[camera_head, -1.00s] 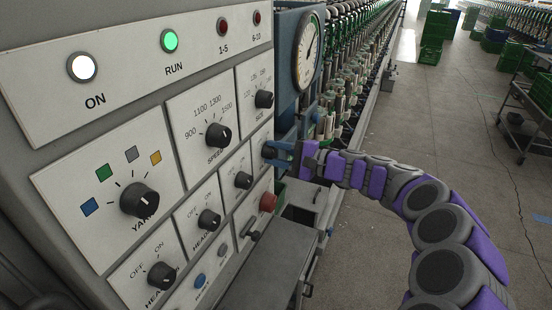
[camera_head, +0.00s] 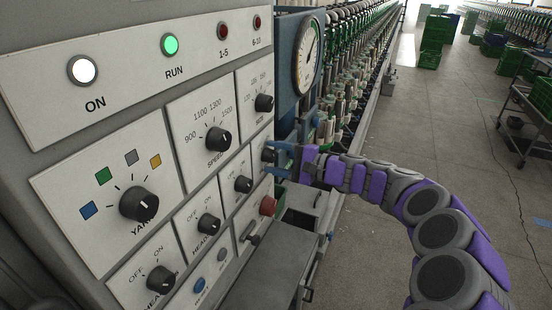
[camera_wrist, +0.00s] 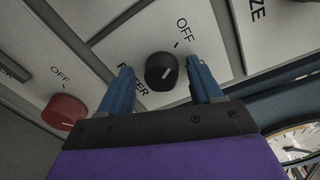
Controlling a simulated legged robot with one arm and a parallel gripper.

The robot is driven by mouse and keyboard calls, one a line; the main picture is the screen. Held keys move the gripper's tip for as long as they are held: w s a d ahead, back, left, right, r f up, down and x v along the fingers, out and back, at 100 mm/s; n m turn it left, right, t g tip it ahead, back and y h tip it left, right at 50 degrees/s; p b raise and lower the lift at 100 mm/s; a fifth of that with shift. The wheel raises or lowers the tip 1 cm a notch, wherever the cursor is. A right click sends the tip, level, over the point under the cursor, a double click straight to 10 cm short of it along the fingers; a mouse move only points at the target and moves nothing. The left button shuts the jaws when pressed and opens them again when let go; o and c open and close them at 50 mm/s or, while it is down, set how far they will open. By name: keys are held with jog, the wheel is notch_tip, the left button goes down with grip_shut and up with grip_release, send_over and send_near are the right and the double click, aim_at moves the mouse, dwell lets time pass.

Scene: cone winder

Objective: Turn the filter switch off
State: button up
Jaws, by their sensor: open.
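The filter switch is a black round knob (camera_wrist: 161,72) with a white pointer line, on a white panel plate marked OFF and a partly hidden label ending in "ER". In the wrist view the knob sits between the two blue fingers of my gripper (camera_wrist: 161,88). The fingers are open, one on each side, with a visible gap to the knob. The pointer line is not aimed at the OFF mark. In the head view my gripper (camera_head: 277,158) is at the panel's right edge, at the same knob (camera_head: 268,154), which the fingers partly cover.
A red knob (camera_wrist: 64,112) lies left of the gripper in the wrist view. Other dials, such as the speed knob (camera_head: 218,139), fill the panel. A pressure gauge (camera_head: 307,54) stands behind the gripper. A grey cabinet (camera_head: 266,268) juts out below.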

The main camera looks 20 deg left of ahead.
jog(key=d+p, duration=0.2)
jog(key=d, duration=1.5)
jog(key=shift+s+d+r+p, duration=0.2)
jog(key=shift+s+r+p, duration=0.05)
jog(key=shift+s+p, duration=0.15)
